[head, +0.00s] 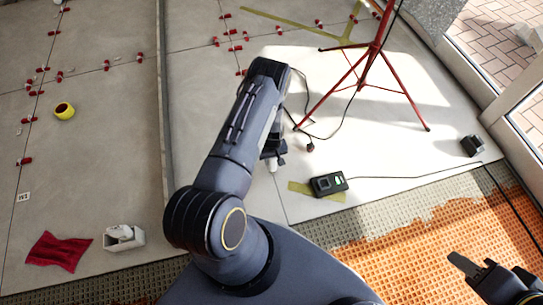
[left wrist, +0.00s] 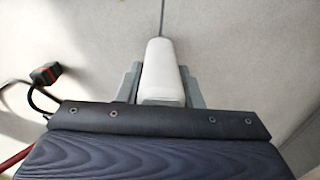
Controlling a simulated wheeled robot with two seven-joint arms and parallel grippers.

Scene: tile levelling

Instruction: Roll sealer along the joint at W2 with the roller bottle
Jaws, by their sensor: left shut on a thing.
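My left gripper (head: 272,155) is shut on a white, tapered roller bottle (head: 272,166), low over the pale tiles. In the left wrist view the bottle (left wrist: 163,72) sits between the two grey fingers. Its narrow end points along a thin dark joint (left wrist: 163,15), in line with it. I cannot tell whether the tip touches the floor. In the head view the joint (head: 282,205) shows below the bottle, and my arm hides part of the floor. No W2 label is readable. My right gripper (head: 476,264) is at the lower right, its jaw opening unclear.
A black device (head: 328,184) with a cable lies close right of the bottle, by yellowish tape. A red tripod (head: 372,60) stands beyond. Orange matting (head: 420,225) borders the tiles. At left are a red cloth (head: 58,251), white tray (head: 124,238), yellow roll (head: 64,111) and several red clips.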

